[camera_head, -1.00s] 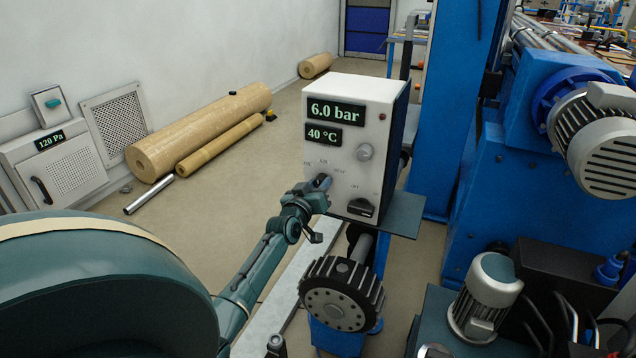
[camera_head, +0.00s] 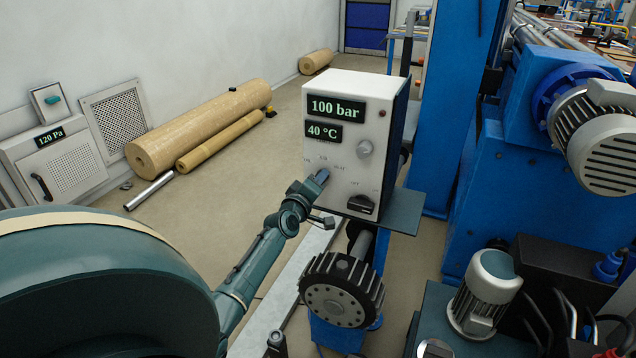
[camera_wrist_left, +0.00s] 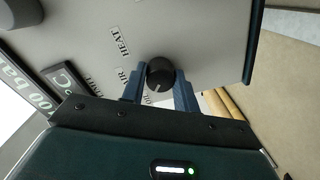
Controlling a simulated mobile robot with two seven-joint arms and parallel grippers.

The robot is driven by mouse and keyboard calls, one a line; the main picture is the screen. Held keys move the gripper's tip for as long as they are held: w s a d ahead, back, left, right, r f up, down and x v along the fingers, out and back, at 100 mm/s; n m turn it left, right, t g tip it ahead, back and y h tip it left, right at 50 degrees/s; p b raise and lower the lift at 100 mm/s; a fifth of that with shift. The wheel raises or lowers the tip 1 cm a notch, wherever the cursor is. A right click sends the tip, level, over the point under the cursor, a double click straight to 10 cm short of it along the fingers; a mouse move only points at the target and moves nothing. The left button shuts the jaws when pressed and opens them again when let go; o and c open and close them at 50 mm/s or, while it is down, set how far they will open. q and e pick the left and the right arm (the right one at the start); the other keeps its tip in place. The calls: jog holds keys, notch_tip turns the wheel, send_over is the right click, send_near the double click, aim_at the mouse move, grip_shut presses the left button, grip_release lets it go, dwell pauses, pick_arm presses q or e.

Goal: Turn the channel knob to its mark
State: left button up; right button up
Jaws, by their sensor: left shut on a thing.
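The channel knob (camera_wrist_left: 160,74) is a small dark round knob on the pale front of the control box (camera_head: 345,99). In the left wrist view its light pointer line runs down towards a partly covered label that seems to read OIL. Labels that look like AIR and HEAT lie further round. My left gripper (camera_head: 320,178) is at the box's lower left front, and its two blue fingers (camera_wrist_left: 160,92) are shut on the knob from both sides. In the head view the gripper hides the knob. My right gripper is not in view.
The box has a 100 bar display (camera_head: 336,107), a 40 °C display (camera_head: 323,132), a grey round knob (camera_head: 365,149) and a black switch (camera_head: 361,204). A black ribbed wheel (camera_head: 341,290) stands below. Blue machinery (camera_head: 540,200) fills the right; open floor lies left.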

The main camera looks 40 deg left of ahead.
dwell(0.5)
pick_arm(q)
jog(key=o, duration=1)
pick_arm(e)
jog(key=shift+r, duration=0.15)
pick_arm(q)
jog(key=shift+p+v, duration=1.45)
jog(key=shift+v, duration=5.15)
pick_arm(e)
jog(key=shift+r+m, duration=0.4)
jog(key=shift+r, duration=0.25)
